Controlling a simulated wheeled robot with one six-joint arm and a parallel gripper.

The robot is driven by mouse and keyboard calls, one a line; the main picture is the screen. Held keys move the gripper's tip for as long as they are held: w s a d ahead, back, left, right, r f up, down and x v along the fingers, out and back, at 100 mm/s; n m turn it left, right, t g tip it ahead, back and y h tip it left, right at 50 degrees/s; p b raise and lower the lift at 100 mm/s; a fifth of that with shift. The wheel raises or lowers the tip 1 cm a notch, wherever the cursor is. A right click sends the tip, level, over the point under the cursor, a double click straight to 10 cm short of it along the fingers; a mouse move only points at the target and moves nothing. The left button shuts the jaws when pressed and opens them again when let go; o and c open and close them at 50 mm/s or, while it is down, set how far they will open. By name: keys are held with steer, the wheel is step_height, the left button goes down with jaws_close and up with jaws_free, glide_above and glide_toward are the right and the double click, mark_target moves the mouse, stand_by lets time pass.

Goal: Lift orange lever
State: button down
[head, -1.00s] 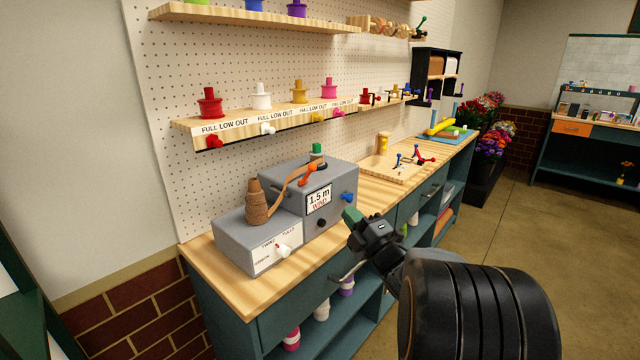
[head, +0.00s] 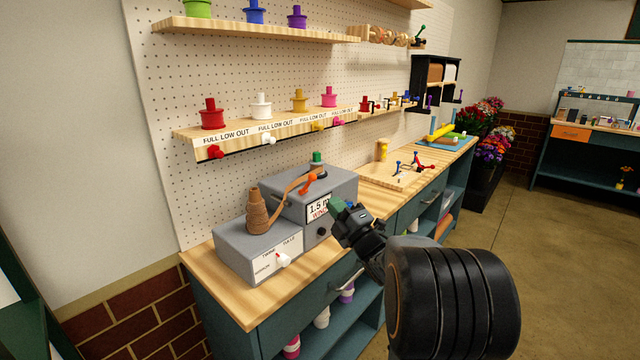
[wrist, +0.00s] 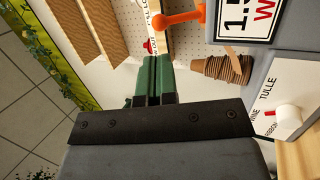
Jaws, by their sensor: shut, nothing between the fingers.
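The orange lever (head: 309,186) is on the front of the taller part of the grey machine (head: 345,181), above the "1.5 m" label. In the wrist view the orange lever (wrist: 178,19) shows at the top, beside the label, just beyond and to the right of my fingertips. My gripper (head: 336,203) is shut and empty, in front of the machine's label and below and right of the lever. The green fingers (wrist: 157,58) lie together in the wrist view, apart from the lever.
A brown cone-shaped spool (head: 257,212) stands on the machine's lower part, with a brown strip running up from it. A shelf (head: 230,137) with coloured spools hangs above.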

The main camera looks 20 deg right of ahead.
mark_target(315, 180)
steer(key=p+x, duration=0.1)
steer(key=x, duration=0.6)
steer(key=shift+w+r+p, duration=0.1)
steer(key=shift+p, duration=0.3)
